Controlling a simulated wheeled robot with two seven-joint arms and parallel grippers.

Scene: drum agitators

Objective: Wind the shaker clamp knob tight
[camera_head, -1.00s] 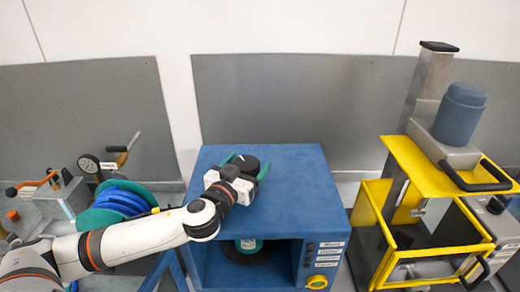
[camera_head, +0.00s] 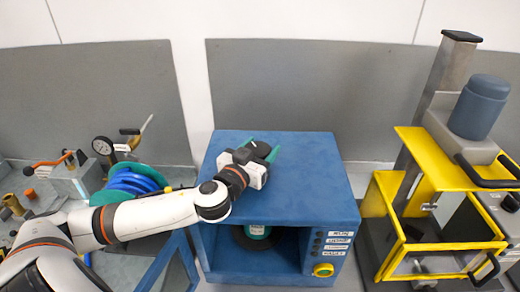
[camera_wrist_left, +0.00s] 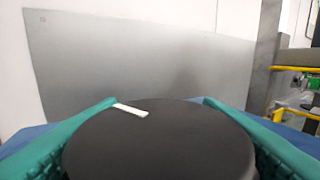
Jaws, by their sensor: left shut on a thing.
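The shaker is a blue box-shaped cabinet (camera_head: 315,185) with an open front. The clamp knob (camera_head: 261,149) is a round black knob on its top, partly hidden by my gripper in the head view. In the left wrist view the knob (camera_wrist_left: 160,145) fills the lower middle, with a white mark on its far left edge. My left gripper (camera_head: 262,151) has its green fingers on either side of the knob and is shut on it. A teal and white can (camera_head: 257,231) stands inside the cabinet under the top. My right gripper is not in view.
A yellow-framed machine (camera_head: 440,190) with a dark blue motor (camera_head: 478,107) stands to the right. A blue hose reel (camera_head: 132,184) and a pressure gauge (camera_head: 102,146) are at the left. A grey panel (camera_head: 310,100) stands behind. The cabinet top's right side is clear.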

